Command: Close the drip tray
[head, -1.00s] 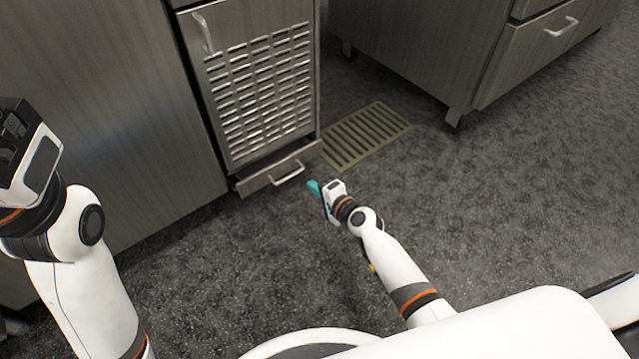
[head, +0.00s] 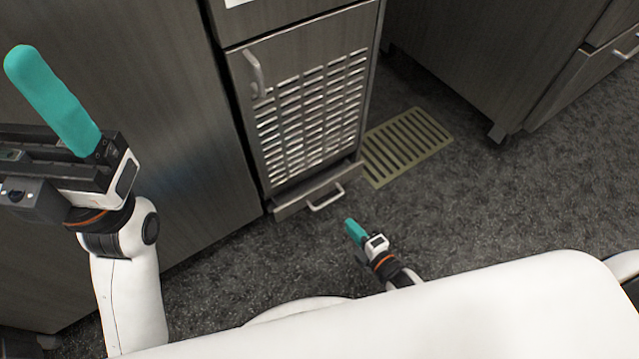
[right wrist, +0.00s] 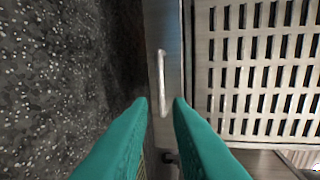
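The drip tray (head: 292,205) is a low metal drawer at the foot of the louvred cabinet. It sticks out a little from the cabinet front and has a bar handle (head: 327,197). My right gripper (head: 355,232) is near the floor in front of the tray, apart from it. In the right wrist view its two teal fingers (right wrist: 160,103) are spread with nothing between them, and the tray's handle (right wrist: 162,82) appears just beyond the tips. My left gripper (head: 52,98) is raised at the left, far from the tray. Only one teal finger shows clearly there.
The louvred door (head: 310,110) above the tray is shut. A floor drain grate (head: 407,145) lies right of the tray. Another cabinet (head: 480,60) stands at the upper right. A plain cabinet side (head: 185,120) is on the left. The floor in front is clear.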

